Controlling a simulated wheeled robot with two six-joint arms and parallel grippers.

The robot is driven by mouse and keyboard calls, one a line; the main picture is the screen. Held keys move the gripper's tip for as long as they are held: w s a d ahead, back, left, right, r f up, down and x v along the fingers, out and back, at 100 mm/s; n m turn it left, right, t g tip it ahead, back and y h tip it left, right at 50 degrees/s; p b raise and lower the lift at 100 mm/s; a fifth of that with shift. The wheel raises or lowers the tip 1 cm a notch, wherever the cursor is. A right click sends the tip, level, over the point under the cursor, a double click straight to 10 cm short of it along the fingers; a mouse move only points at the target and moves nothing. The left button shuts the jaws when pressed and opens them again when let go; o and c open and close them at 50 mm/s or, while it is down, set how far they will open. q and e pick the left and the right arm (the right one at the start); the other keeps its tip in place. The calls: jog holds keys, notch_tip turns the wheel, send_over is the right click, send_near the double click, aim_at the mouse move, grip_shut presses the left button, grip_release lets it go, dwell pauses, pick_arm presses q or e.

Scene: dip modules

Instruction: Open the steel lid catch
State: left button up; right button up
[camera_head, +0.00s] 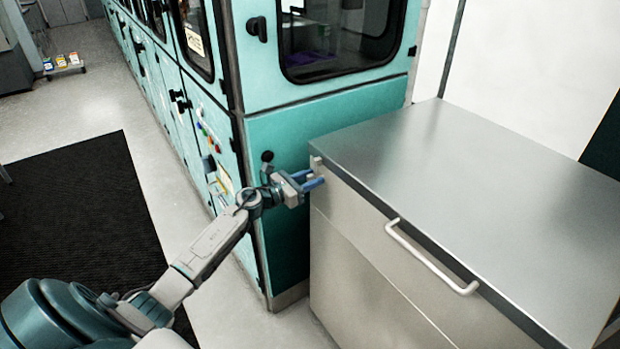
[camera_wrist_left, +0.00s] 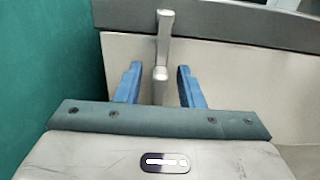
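The steel lid catch (camera_head: 316,162) is a small grey fitting at the left end of the steel chest's front, just under the lid (camera_head: 480,170). The lid looks shut. In the left wrist view the catch (camera_wrist_left: 164,40) is an upright bar with a blunt lower end, in line with the gap between my fingers. My left gripper (camera_head: 318,180) has its blue fingers apart, one on each side of the catch's lower part, and it also shows in the left wrist view (camera_wrist_left: 159,70). I see no finger touching the catch. My right gripper is out of view.
A pale bar handle (camera_head: 430,258) runs along the chest front (camera_head: 350,240) to the right of the catch. A teal machine cabinet (camera_head: 280,150) stands close on the left, behind my gripper. A black mat (camera_head: 80,210) lies on open floor at far left.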

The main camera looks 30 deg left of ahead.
pick_arm(q)
jog(key=shift+c, duration=0.4)
grip_shut()
